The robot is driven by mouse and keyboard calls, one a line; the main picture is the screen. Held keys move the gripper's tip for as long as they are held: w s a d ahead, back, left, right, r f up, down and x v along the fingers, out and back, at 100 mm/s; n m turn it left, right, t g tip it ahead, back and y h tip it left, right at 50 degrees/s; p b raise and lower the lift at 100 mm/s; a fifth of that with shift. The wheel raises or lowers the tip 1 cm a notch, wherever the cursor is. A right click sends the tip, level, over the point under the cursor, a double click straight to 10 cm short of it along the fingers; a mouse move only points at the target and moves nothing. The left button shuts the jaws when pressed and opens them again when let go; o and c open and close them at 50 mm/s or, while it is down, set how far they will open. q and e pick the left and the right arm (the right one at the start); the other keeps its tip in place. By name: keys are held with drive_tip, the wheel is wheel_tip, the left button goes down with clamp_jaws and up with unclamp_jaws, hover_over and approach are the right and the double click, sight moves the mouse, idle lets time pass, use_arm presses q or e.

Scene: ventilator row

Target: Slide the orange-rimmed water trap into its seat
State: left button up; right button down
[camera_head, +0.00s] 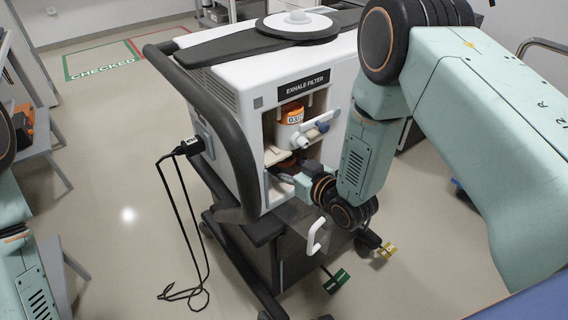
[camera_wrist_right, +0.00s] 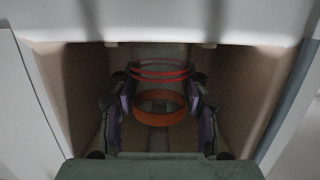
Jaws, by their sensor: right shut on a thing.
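The orange-rimmed water trap (camera_wrist_right: 160,104) is in the lower bay of the ventilator (camera_head: 225,100). In the right wrist view it has a broad orange ring, with thin red rings and a see-through part above. My right gripper (camera_wrist_right: 160,92) reaches into this bay, its fingers on both sides of the trap, shut on it. In the head view the gripper (camera_head: 284,174) is at the bay mouth and mostly hides the trap. My left gripper is out of view.
Above the bay sits an orange filter canister (camera_head: 292,113) under the "EXHALE FILTER" label (camera_head: 304,83), with a grey-blue fitting (camera_head: 314,132) beside it. The bay walls (camera_wrist_right: 75,90) stand close on both sides. A black cable (camera_head: 178,215) hangs at the left. A white handle (camera_head: 315,237) sticks out below.

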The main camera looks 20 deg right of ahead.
drive_tip(key=shift+f, duration=0.1)
drive_tip(key=c, duration=0.6)
unclamp_jaws()
drive_tip(key=v, duration=1.2)
